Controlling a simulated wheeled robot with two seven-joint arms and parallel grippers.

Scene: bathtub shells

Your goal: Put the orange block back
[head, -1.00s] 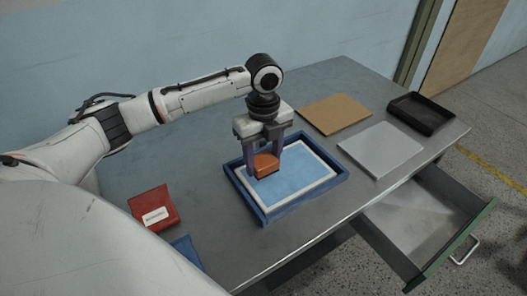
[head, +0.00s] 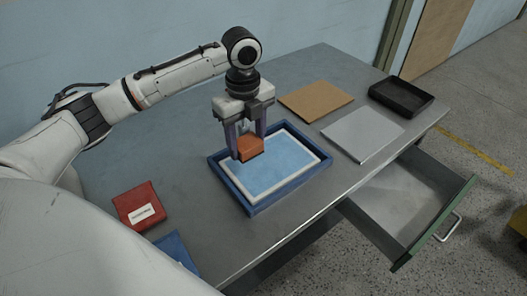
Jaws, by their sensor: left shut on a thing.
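The orange block (head: 250,147) is between the fingers of my left gripper (head: 248,147), which is shut on it. The gripper points down over the far left part of a blue-rimmed tray (head: 288,190). The tray has a white inner border and a light blue floor. The block shows in front of the tray's back-left corner; I cannot tell how far it is above the floor. My right gripper is not in view.
A red box (head: 137,205) with a white label and a blue item (head: 176,251) lie at the near left. A brown board (head: 316,100), a grey panel (head: 362,134) and a black tray (head: 401,96) lie to the right. A drawer (head: 405,205) stands open in front.

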